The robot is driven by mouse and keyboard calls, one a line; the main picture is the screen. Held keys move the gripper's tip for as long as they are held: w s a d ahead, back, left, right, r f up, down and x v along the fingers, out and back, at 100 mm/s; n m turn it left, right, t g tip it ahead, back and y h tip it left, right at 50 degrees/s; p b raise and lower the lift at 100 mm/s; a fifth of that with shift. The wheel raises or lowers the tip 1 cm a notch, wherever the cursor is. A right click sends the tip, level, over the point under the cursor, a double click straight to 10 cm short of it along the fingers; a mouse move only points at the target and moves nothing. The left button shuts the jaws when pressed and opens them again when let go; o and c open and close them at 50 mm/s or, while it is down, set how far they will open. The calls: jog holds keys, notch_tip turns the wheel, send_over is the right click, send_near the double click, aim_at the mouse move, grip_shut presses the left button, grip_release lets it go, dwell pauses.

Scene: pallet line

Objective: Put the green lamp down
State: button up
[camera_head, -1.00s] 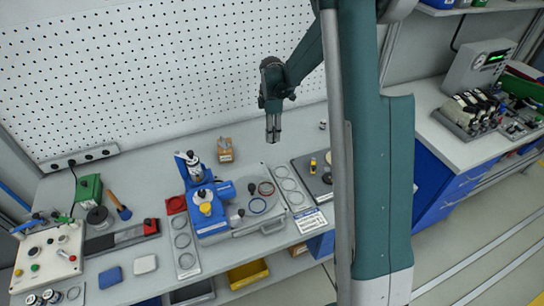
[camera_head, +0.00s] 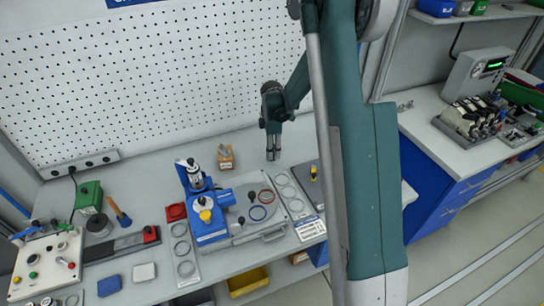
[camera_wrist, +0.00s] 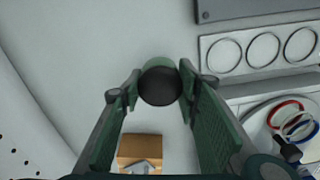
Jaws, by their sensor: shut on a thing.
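The green lamp (camera_wrist: 159,84) shows in the wrist view as a dark round body with a green rim, between my fingertips. My gripper (camera_wrist: 158,88) is shut on it. In the head view my gripper (camera_head: 273,157) points down over the back of the bench, right of a small wooden block (camera_head: 226,157). The lamp is too small to make out there. I cannot tell whether its far end touches the bench top.
A grey plate with rings (camera_head: 290,190) and a dark plate (camera_head: 303,178) lie in front and to the right. A blue device (camera_head: 207,219) stands front left, with a tray (camera_head: 247,232) beside it. The pegboard (camera_head: 170,70) rises behind. Bare bench surrounds the gripper.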

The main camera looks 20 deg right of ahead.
jog(key=shift+f, duration=1.85)
jog(key=shift+f, duration=0.15)
jog(key=o, duration=0.9)
jog(key=shift+r, duration=6.2)
